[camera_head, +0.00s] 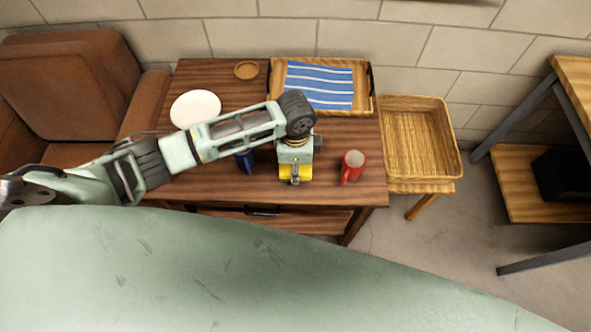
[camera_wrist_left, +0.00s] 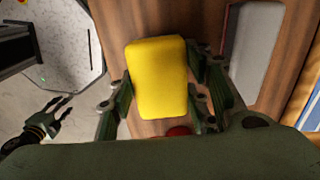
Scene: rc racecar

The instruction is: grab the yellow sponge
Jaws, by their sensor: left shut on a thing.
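The yellow sponge (camera_wrist_left: 158,78) is an upright-looking block between the fingers of my left gripper (camera_wrist_left: 160,92) in the left wrist view. The fingers close on its two sides. In the head view my left gripper (camera_head: 295,174) points down over the front part of the dark wooden table (camera_head: 225,190), with a little yellow of the sponge (camera_head: 284,172) showing beside it. I cannot tell whether the sponge touches the table. My right gripper (camera_wrist_left: 50,117) shows at the left of the left wrist view, with its fingers apart and empty.
Behind are a white plate (camera_head: 195,108), a small round coaster (camera_head: 247,70) and a tray with a striped blue cloth (camera_head: 320,84). A wicker basket (camera_head: 452,150) stands right.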

